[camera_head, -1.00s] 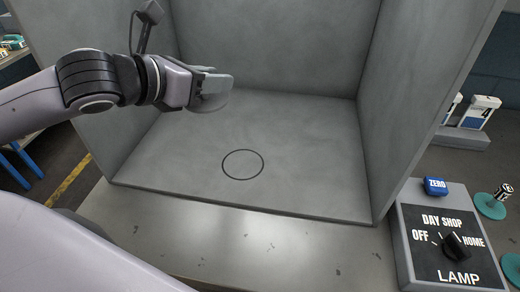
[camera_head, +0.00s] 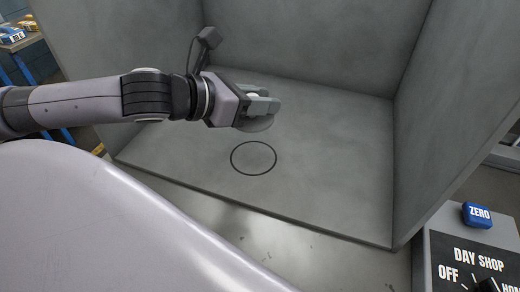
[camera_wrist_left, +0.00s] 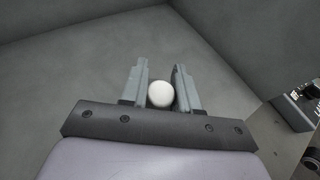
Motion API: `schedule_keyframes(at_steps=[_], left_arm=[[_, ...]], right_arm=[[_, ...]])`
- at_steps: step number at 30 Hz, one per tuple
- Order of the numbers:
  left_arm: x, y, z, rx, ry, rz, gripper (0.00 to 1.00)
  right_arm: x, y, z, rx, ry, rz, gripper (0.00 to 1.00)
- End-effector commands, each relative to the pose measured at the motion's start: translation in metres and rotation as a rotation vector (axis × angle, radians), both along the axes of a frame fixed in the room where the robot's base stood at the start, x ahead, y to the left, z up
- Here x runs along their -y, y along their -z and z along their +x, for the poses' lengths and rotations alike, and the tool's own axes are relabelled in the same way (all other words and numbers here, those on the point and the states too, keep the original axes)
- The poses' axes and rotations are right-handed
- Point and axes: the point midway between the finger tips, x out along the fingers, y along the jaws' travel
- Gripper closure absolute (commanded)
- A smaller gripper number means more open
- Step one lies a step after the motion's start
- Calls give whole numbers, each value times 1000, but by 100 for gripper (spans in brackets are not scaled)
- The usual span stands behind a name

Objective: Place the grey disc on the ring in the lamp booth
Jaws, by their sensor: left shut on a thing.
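The grey disc (camera_head: 258,125) hangs under my left gripper (camera_head: 266,103), inside the grey lamp booth (camera_head: 340,130). The gripper is shut on the disc's pale knob, which shows as a white round end (camera_wrist_left: 160,95) between the fingers (camera_wrist_left: 158,82) in the left wrist view. The disc's body is hidden in that view. The thin dark ring (camera_head: 254,174) is marked on the booth floor, just in front of the disc in the head view. The disc looks held above the floor; the exact gap cannot be told. My right gripper is not in view.
The booth has tall grey walls at left, back and right (camera_head: 440,110). Its floor is otherwise clear. A lamp control box (camera_head: 432,262) with a blue ZERO block (camera_head: 477,214) stands outside at the lower right.

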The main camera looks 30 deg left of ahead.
Motion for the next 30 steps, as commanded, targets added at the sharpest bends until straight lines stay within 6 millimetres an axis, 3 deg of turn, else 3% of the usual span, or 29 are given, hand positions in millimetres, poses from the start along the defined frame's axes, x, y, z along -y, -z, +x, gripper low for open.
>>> schedule_keyframes(at_steps=[1, 3, 9, 16, 23, 30], left_arm=[[0, 17, 0, -5, -1, -2, 100], [0, 32, 0, -5, 0, -4, 100], [0, 60, 0, -2, -1, -4, 100], [0, 73, 0, -1, -1, -2, 100], [0, 104, 0, -1, -1, -3, 100], [0, 104, 0, 1, -1, 1, 100]], right_arm=[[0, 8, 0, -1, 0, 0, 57], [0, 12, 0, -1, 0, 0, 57], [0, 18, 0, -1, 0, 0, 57], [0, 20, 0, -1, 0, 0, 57], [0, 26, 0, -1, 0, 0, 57], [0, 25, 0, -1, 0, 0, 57]])
